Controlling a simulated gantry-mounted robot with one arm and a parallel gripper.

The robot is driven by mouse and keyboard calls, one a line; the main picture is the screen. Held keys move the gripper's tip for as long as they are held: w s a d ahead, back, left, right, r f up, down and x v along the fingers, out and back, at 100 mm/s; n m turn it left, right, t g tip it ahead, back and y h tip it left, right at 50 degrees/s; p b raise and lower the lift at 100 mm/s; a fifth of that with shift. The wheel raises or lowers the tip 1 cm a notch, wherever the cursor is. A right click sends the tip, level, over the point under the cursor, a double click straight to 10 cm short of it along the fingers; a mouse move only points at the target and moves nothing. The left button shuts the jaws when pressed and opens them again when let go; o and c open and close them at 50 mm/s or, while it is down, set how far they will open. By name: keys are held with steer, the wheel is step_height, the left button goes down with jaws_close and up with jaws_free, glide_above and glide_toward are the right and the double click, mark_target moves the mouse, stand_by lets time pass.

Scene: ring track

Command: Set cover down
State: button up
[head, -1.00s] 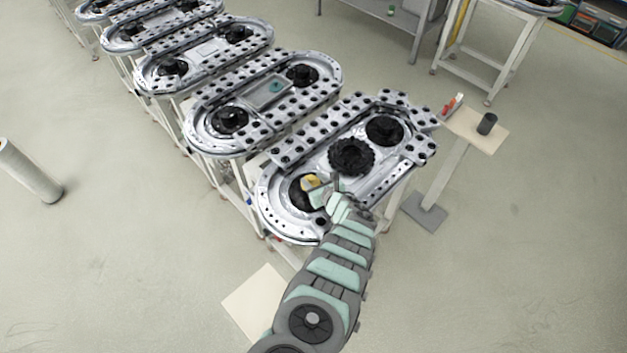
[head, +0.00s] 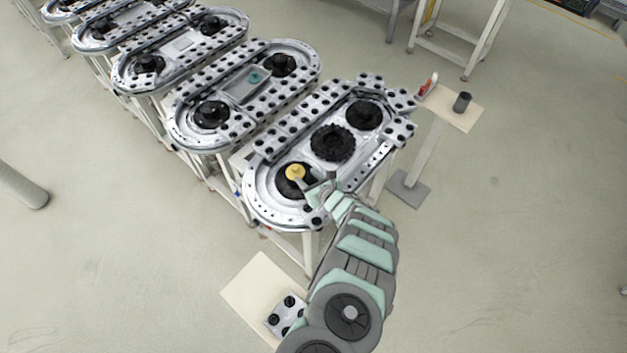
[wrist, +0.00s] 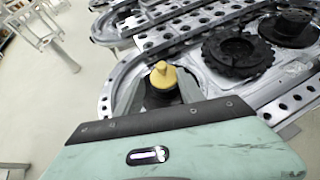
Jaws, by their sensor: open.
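A round yellow piece with a raised knob (head: 295,172) sits on the black hub (head: 290,188) at the near end of the closest ring track (head: 258,202). I cannot tell for sure whether this piece is the cover. It also shows in the wrist view (wrist: 163,75), upright just ahead of my gripper. My gripper (head: 312,186) is open, low over the track end, right beside the yellow piece. In the wrist view its grey fingers (wrist: 163,98) reach toward the piece from below. Whether they touch it is hidden.
A black toothed wheel (head: 332,142) and another black hub (head: 364,115) sit farther along the track. A small stand with a dark cylinder (head: 462,102) is at right. A low pale stand (head: 252,285) holds a plate with black knobs (head: 285,315). More tracks stand at left.

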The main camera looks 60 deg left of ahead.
steer(key=shift+v, duration=1.95)
steer(key=shift+w, duration=0.15)
